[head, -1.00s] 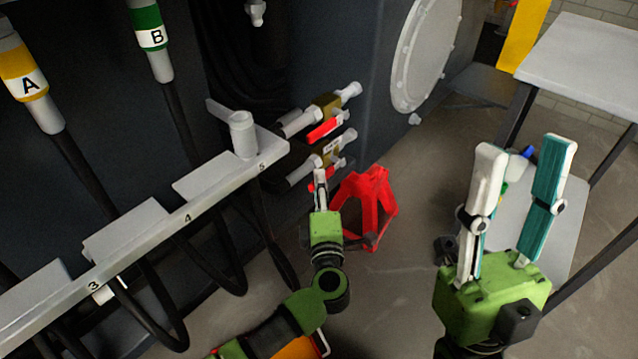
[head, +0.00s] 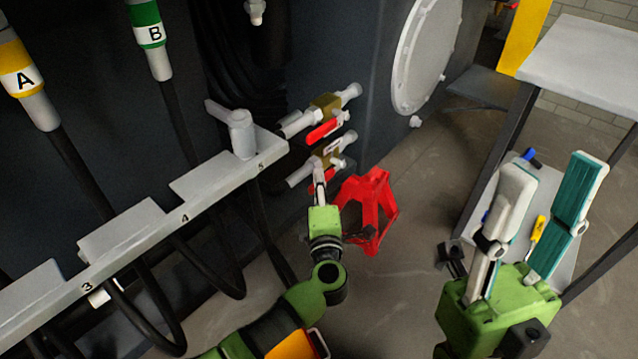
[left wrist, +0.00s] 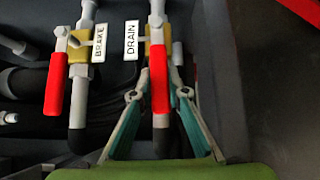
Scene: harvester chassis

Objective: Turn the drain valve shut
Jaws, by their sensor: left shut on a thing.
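The drain valve (left wrist: 155,35) has a white DRAIN tag and a red handle (left wrist: 159,78) in the left wrist view, where the handle lies in line with its pipe. My left gripper (left wrist: 159,95) has a finger on each side of this handle and is shut on it. In the head view, my left gripper (head: 319,175) is at the lower of two brass valves (head: 329,154), and its fingers partly hide the red handle there. My right gripper (head: 550,175) is open and empty at the right, away from the valves.
The brake valve (left wrist: 80,45), also red-handled, sits just left of the drain valve in the wrist view. A red stand (head: 370,205) is close to my left gripper. A grey numbered rack (head: 150,225) and hanging hoses are at left; a table (head: 585,60) is at right.

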